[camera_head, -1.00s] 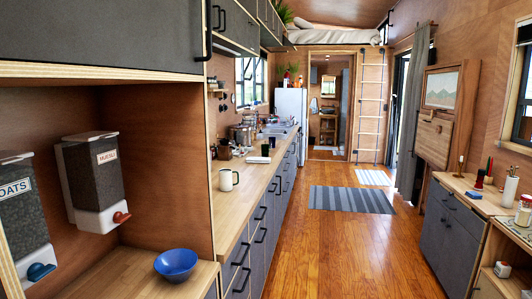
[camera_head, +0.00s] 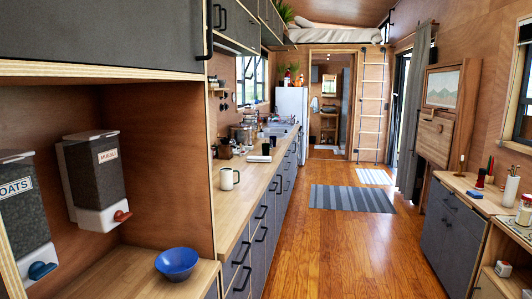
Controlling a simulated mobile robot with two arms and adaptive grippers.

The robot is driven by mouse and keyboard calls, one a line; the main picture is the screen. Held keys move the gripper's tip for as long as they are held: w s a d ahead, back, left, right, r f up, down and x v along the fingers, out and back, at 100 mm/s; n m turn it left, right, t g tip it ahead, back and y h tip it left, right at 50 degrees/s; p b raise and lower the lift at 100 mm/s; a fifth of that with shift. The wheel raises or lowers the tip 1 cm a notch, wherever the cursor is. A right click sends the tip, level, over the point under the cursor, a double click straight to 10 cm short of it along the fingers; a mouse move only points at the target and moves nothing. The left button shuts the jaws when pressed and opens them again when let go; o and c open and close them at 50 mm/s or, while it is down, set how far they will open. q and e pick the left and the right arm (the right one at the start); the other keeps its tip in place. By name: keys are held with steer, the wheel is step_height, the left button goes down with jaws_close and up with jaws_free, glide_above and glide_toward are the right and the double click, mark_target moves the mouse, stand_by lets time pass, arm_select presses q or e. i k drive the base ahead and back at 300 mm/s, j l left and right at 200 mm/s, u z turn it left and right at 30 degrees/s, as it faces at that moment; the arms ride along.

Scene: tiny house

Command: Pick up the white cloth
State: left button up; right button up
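A small flat white thing (camera_head: 258,159) lies on the long wooden counter, past the white mug and before the sink. It may be the white cloth, but it is too small to tell for certain. A dark cup stands right beside or behind it. Neither of my grippers is in view.
The wooden counter (camera_head: 243,200) runs along the left, with a white mug (camera_head: 229,179) near its front. A blue bowl (camera_head: 177,263) sits on the near shelf below two dispensers. A striped rug (camera_head: 352,198) lies on the open wooden floor. Cabinets (camera_head: 450,226) stand at right.

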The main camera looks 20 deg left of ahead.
mark_target(250, 158)
steer(key=i, duration=2.2)
steer(key=i+l+u, duration=0.1)
steer(key=i, duration=1)
steer(key=i+l, duration=0.1)
steer(key=i, duration=1)
